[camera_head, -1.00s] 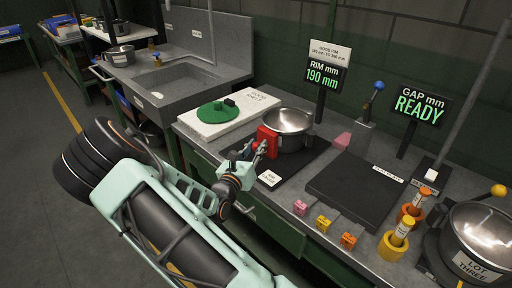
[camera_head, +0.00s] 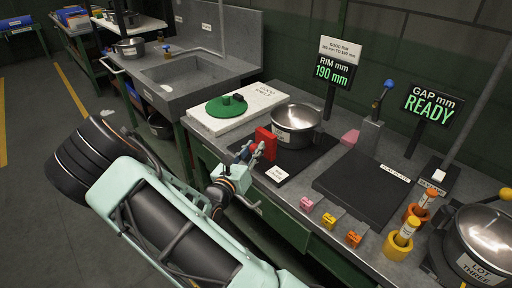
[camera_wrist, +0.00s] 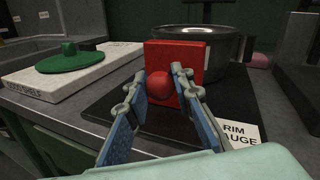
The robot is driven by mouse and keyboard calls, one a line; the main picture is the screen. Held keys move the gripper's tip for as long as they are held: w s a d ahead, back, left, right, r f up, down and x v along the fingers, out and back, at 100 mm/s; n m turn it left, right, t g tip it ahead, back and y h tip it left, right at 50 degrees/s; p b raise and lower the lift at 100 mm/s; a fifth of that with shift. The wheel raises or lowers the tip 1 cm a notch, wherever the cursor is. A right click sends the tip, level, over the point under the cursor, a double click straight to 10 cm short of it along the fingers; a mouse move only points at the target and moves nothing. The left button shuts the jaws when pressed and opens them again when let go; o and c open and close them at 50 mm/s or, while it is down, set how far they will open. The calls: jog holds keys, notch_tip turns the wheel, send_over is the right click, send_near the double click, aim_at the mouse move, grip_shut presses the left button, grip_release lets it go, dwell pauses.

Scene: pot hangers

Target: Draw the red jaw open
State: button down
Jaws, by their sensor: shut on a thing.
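The red jaw (camera_head: 265,143) is an upright red block on the dark rim gauge base, left of the steel pot (camera_head: 297,117). In the wrist view the red jaw (camera_wrist: 190,58) shows its flat face and a round red knob (camera_wrist: 160,88). My gripper (camera_head: 254,150) is at the jaw's near left side. In the wrist view my gripper (camera_wrist: 163,85) has its blue-grey fingers on either side of the knob, shut on it. The pot (camera_wrist: 225,45) stands behind the jaw and is partly hidden by it. I cannot tell whether jaw and pot touch.
A sign (camera_head: 334,70) reads RIM mm 190 mm; another (camera_head: 431,104) reads GAP mm READY. A white slab (camera_head: 258,97) with a green lid (camera_head: 222,106) lies behind left. A dark flat plate (camera_head: 355,185) and several small coloured blocks are right. The lot three pot (camera_head: 485,245) is at far right.

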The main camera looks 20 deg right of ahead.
jog(key=c, duration=2)
grip_release()
jog(key=shift+a, duration=0.35)
jog(key=shift+o, duration=0.2)
jog(key=v, duration=1.2)
jog(key=shift+s+d, duration=0.1)
